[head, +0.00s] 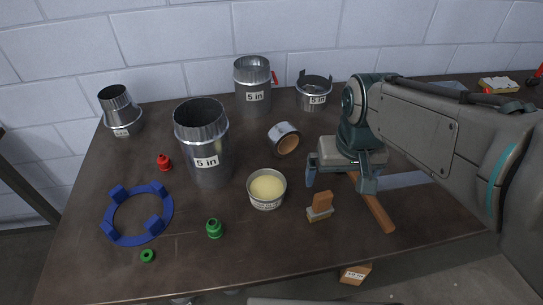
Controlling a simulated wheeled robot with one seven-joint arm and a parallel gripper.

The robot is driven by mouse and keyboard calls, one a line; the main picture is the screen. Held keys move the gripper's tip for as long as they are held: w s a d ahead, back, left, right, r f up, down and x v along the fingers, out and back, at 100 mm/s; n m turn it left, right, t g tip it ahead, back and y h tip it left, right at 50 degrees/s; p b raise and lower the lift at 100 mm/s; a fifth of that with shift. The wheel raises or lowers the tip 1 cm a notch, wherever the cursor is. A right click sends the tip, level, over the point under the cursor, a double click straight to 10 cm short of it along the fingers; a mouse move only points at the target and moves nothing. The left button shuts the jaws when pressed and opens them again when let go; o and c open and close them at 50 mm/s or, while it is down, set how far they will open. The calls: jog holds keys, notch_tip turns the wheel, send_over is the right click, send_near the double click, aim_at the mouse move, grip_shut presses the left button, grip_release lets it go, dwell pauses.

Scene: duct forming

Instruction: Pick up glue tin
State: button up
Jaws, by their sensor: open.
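The glue tin (267,189) looks to be the short, round, open metal tin with pale cream contents. It stands upright near the middle front of the table, with a pale label too small to read. My gripper (338,186) is to the right of the tin and apart from it, pointing down. Its two fingers are spread, and I see nothing held between them.
A small wooden-handled brush (320,206) lies just below my gripper. A wooden handle (376,206) lies partly under it. A tall duct pipe (203,145) stands left of the tin. A green bottle (214,229) and blue ring (112,222) sit front left.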

jog(key=w+a+n+g, duration=0.1)
jog(key=w+a+n, duration=0.1)
jog(key=w+a, duration=0.45)
jog(key=n+g+b, duration=0.1)
send_over(266, 188)
jog(key=f, duration=1)
jog(key=shift+w+d+f, duration=0.15)
jog(key=shift+w+d, duration=0.05)
jog(key=shift+s+a+f, duration=0.1)
jog(key=shift+s+f, duration=0.05)
jog(key=shift+f, duration=1.2)
jog(key=shift+s+a+f, duration=0.1)
jog(key=shift+f, duration=1.2)
jog(key=c, duration=1.3)
